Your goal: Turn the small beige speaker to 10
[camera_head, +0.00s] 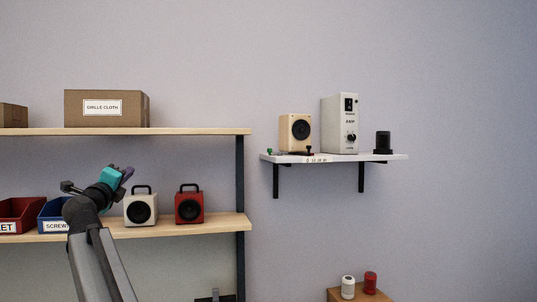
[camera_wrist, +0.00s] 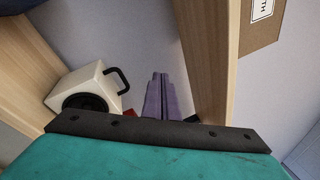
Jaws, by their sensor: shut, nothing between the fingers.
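A small beige speaker (camera_head: 288,131) with a dark round cone stands on the white wall shelf (camera_head: 390,157), right of the wooden rack. A strip of small marks (camera_head: 317,160) runs along the shelf's front edge below it; I cannot read the numbers clearly. A small black part (camera_head: 309,152) sits at the speaker's lower right, and a green part (camera_head: 270,151) at its lower left. My gripper (camera_head: 127,172) is far left of it, in front of the rack. Its purple fingers, also in the wrist view (camera_wrist: 158,80), are shut and empty.
A tall pale amplifier box (camera_head: 341,125) and a black cylinder (camera_head: 382,141) share the wall shelf. A cream speaker (camera_head: 140,208) and a red speaker (camera_head: 189,207) with handles stand on the lower rack board, near my gripper. The rack's dark post (camera_head: 240,170) stands between gripper and wall shelf.

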